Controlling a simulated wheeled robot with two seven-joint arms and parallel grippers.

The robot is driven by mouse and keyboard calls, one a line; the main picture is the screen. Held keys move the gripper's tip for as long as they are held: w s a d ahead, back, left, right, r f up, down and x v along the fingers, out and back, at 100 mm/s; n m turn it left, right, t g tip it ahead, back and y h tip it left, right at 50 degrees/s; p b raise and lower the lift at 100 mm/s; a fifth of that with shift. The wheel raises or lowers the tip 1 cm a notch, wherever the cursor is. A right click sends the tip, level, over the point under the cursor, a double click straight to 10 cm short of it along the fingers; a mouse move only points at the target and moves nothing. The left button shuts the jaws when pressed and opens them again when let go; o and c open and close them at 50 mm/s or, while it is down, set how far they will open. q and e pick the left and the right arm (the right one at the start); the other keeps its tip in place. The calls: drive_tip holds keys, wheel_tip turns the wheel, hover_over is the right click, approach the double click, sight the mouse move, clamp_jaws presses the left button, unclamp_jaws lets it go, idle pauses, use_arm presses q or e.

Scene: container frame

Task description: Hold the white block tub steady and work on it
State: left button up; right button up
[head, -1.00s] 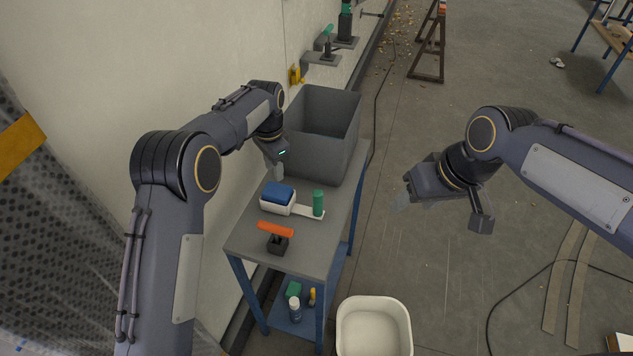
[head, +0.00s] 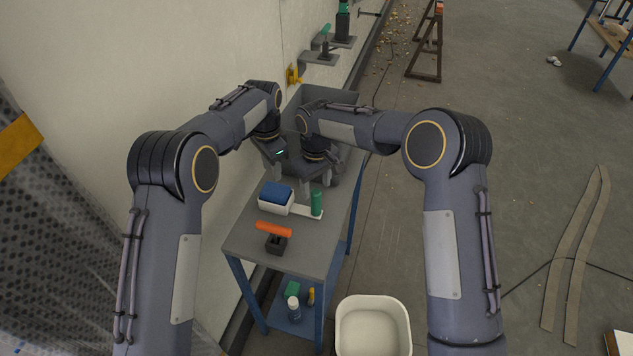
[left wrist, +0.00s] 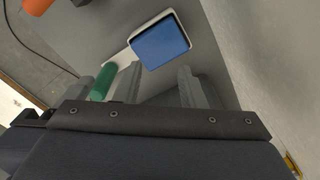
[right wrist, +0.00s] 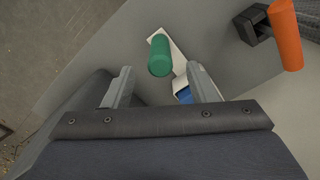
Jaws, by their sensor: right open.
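The small white tub (head: 272,208) with a blue block (head: 277,190) filling its top stands on the grey bench. A white strip runs from it to an upright green cylinder (head: 316,203). My left gripper (head: 274,172) is open and empty behind the tub; the left wrist view shows its parted fingers (left wrist: 160,80) pointing toward the blue block (left wrist: 160,42). My right gripper (head: 317,186) is open and empty close behind the green cylinder; in the right wrist view the cylinder (right wrist: 160,56) shows between and beyond its fingers (right wrist: 161,78). Its finger covers part of the blue block.
A large grey bin (head: 345,98) stands behind my grippers, partly hidden. A bigger white tub (head: 373,305) is below at the front right. The wall closes off the left.

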sight(316, 202)
wheel_tip(316, 202, down, 8)
drive_tip(key=shift+r, duration=0.2)
drive_tip(key=shift+c, duration=0.2)
drive_tip(key=c, duration=1)
drive_tip(key=shift+c, duration=0.2)
use_arm(q)
drive_tip(key=shift+o, duration=0.2)
